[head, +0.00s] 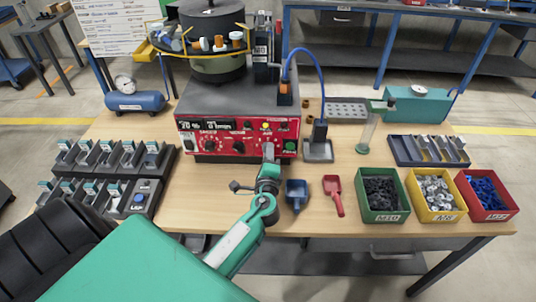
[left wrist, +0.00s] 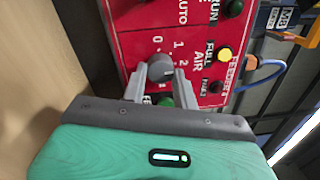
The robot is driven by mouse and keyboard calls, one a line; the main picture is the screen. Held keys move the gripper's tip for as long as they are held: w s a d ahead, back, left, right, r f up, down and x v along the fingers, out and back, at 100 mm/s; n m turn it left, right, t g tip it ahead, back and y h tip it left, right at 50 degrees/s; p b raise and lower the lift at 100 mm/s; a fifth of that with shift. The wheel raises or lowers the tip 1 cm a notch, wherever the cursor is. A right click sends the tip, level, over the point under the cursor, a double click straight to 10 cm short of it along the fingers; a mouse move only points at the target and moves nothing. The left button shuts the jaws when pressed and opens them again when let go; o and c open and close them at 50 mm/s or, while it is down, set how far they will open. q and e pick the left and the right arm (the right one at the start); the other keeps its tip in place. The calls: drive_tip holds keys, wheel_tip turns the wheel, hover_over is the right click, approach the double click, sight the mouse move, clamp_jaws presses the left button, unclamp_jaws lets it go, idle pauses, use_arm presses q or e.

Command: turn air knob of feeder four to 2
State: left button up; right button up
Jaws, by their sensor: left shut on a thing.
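The red front panel (head: 222,139) of the feeder carries black knobs, buttons and a small display. In the left wrist view the panel (left wrist: 113,20) shows the word AIR with the marks 0, 1 and 2 around a grey air knob (left wrist: 160,68). My left gripper (head: 268,153) reaches up to the right part of the panel and hides the air knob in the head view. In the left wrist view the fingers of my left gripper (left wrist: 160,75) are shut on the knob, one on each side. I cannot tell which mark the knob points to. My right gripper is not in view.
A green button (head: 291,146) and a yellow lamp (left wrist: 225,53) sit close to the knob. A blue scoop (head: 296,194) and a red scoop (head: 334,193) lie right of my arm. Green (head: 384,217), yellow (head: 440,215) and red bins (head: 493,214) stand further right.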

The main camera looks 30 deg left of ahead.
use_arm(q)
drive_tip(key=shift+f, duration=0.1)
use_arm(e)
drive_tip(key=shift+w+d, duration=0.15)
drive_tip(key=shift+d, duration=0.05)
use_arm(q)
drive_tip(key=o, duration=0.8)
drive_tip(key=shift+o, duration=0.9)
drive_tip(key=b+v, duration=0.3)
drive_tip(key=v, duration=1.1)
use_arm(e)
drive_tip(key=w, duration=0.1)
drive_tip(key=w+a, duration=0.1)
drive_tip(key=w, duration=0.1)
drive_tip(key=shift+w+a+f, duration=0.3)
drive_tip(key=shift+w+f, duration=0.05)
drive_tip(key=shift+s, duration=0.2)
